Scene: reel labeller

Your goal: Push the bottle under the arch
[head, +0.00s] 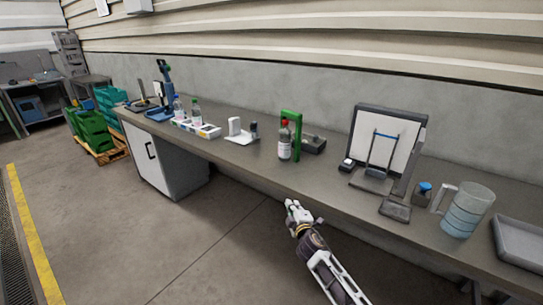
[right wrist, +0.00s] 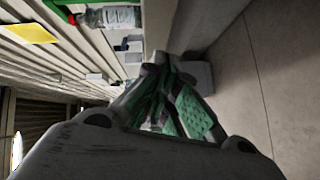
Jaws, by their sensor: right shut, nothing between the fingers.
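A bottle with a red cap and a white label (head: 285,142) stands upright on the grey workbench. It also shows lying across the top of the right wrist view (right wrist: 112,17). The green arch (head: 298,135) stands right behind and beside it; the bottle hides part of the arch, and I cannot tell whether they touch. A green piece of the arch shows at the top of the right wrist view (right wrist: 62,3). My right gripper (head: 290,205) is shut and empty, in front of the bench edge and apart from the bottle. My left gripper is out of view.
A dark grey box (head: 314,145) sits right of the arch. A white card holder (head: 238,132) is to its left. Further right are a framed white panel (head: 390,128), a jug (head: 468,210) and a grey tray (head: 522,242). The bench front (head: 262,160) before the bottle is clear.

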